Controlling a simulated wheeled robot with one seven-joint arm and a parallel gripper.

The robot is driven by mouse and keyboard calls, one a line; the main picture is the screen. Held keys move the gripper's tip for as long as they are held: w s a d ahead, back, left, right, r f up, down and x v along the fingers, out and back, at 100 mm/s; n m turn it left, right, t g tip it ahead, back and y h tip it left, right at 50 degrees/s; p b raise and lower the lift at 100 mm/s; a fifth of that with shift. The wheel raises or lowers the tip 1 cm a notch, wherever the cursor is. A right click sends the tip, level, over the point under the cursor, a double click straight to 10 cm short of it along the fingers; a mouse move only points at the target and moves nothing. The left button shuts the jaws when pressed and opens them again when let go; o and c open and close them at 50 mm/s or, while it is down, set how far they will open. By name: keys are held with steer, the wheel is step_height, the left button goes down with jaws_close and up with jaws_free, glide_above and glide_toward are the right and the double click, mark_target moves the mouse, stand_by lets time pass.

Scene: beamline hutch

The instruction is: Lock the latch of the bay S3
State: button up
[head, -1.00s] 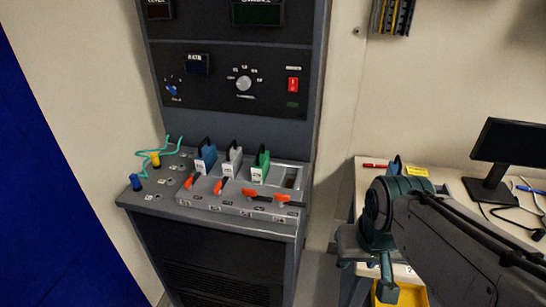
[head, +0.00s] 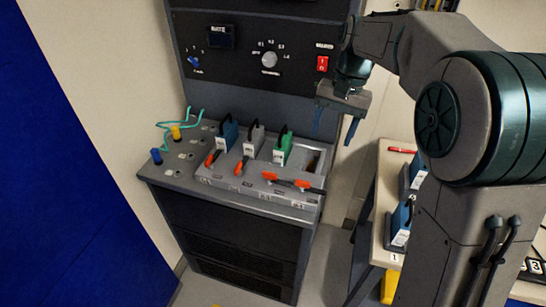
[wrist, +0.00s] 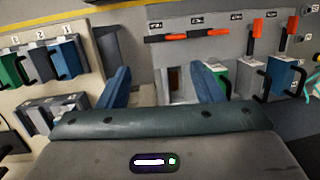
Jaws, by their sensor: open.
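The bay unit (head: 255,192) on the console's sloped shelf has a row of bays with blue (head: 228,136), grey (head: 253,142) and green (head: 283,149) modules; the rightmost bay (head: 312,162) is empty. Each bay has an orange-handled latch in front. The two left latches point front to back. The latch before the green module (head: 278,178), third from left, and the rightmost latch (head: 304,185) lie sideways. The bay labels are too small to read surely. My gripper (head: 335,137) is open and empty, above the unit's right end.
A side bench (head: 384,190) on the right holds more modules (head: 401,218) with number tags; my arm partly hides it. Teal cables and blue and yellow plugs (head: 176,132) are at the shelf's left. The console's upright panel (head: 245,50) stands behind the bays.

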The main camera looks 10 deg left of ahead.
steer(key=w+a+f+g+p, duration=0.1)
steer(key=w+a, duration=0.1)
steer(key=a, duration=0.2)
steer(key=w+a+f+g, duration=0.1)
steer(key=w+a, duration=0.2)
steer(key=a, duration=0.2)
steer(key=h+p, duration=0.1)
glide_toward(269, 173)
steer(key=shift+g, duration=0.4)
steer(key=x, duration=0.2)
steer(key=p+x, duration=0.1)
steer(key=x, duration=0.5)
steer(key=shift+w+f, duration=0.25)
steer(key=shift+f, duration=0.15)
steer(key=c, duration=1)
